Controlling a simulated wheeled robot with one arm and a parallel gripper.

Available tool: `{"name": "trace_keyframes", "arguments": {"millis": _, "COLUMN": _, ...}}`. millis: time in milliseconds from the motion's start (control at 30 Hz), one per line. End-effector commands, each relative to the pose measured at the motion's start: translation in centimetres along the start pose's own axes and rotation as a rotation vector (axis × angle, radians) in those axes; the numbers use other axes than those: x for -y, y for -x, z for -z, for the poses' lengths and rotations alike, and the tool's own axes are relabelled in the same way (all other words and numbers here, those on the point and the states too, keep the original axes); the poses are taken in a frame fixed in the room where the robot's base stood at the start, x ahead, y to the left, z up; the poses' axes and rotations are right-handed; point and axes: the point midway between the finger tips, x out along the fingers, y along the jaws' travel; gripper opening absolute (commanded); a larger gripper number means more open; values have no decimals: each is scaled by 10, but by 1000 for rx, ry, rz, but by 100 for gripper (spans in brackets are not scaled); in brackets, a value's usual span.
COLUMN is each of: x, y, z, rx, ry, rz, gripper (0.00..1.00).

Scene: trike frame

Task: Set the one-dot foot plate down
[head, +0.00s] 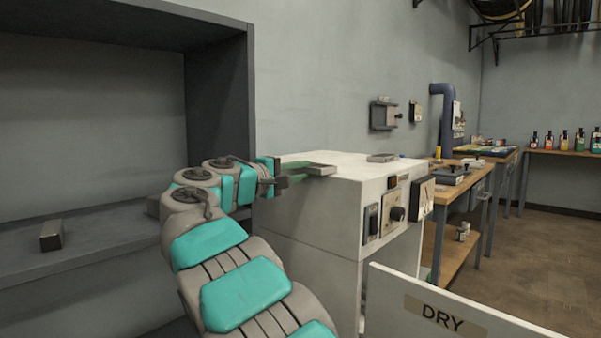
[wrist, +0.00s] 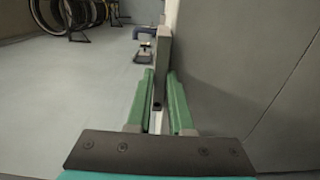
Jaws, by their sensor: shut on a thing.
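My gripper (head: 299,172) is at the left edge of the white cabinet in the head view. Its green fingers (wrist: 160,100) are shut on a flat grey plate, which I take to be the foot plate (head: 322,169). In the wrist view the plate (wrist: 163,62) shows nearly edge-on, as a narrow upright strip between and beyond the fingers. The plate overlaps the cabinet top in the head view; I cannot tell whether it touches it. Its dot marking is not clearly readable. Another flat grey piece (head: 382,157) lies farther back on the cabinet top.
The white cabinet (head: 310,225) carries knobs and switches on its front. A panel marked DRY (head: 440,316) stands in front. A dark shelf unit (head: 110,238) at left holds a small block (head: 51,236). Workbenches (head: 462,185) stand at right. Cabinet top between the plates looks clear.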

Motion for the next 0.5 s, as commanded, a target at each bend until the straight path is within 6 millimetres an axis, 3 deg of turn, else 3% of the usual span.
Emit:
{"name": "trace_keyframes", "arguments": {"millis": 233, "x": 3, "y": 0, "z": 0, "rx": 0, "ry": -1, "rz": -1, "gripper": 0}}
{"name": "trace_keyframes", "arguments": {"millis": 267, "x": 3, "y": 0, "z": 0, "rx": 0, "ry": -1, "rz": 1, "gripper": 21}}
{"name": "trace_keyframes", "arguments": {"millis": 500, "x": 3, "y": 0, "z": 0, "rx": 0, "ry": -1, "rz": 1, "gripper": 48}}
